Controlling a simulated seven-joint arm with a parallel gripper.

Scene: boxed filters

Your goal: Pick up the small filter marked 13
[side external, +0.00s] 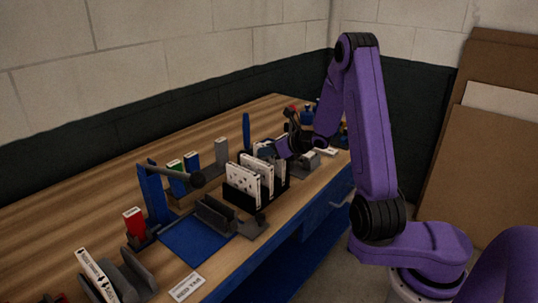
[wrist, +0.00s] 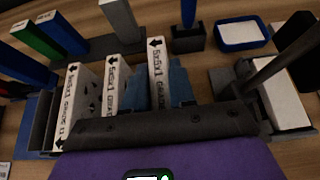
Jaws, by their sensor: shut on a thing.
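Three thin white boxed filters stand upright in a dark slotted rack (side external: 240,200). In the wrist view they are the left filter (wrist: 72,100), the middle filter (wrist: 111,85) and the right filter (wrist: 156,70). Their edges carry arrows and black print that reads "5x5x1 GRADE". The grade number on the right filter is hidden by my gripper, and I cannot read the others surely. My gripper (wrist: 158,90) has its blue-grey fingers on either side of the right filter and is shut on it. In the side view my gripper (side external: 284,149) is at the far end of the rack.
Blue, green and grey upright boxes (wrist: 62,33) stand behind the rack. A blue tray with white contents (wrist: 240,32) and a dark holder with a white block (wrist: 280,95) are at the right. A post with a horizontal bar (side external: 175,172) rises near the blue mat (side external: 195,240).

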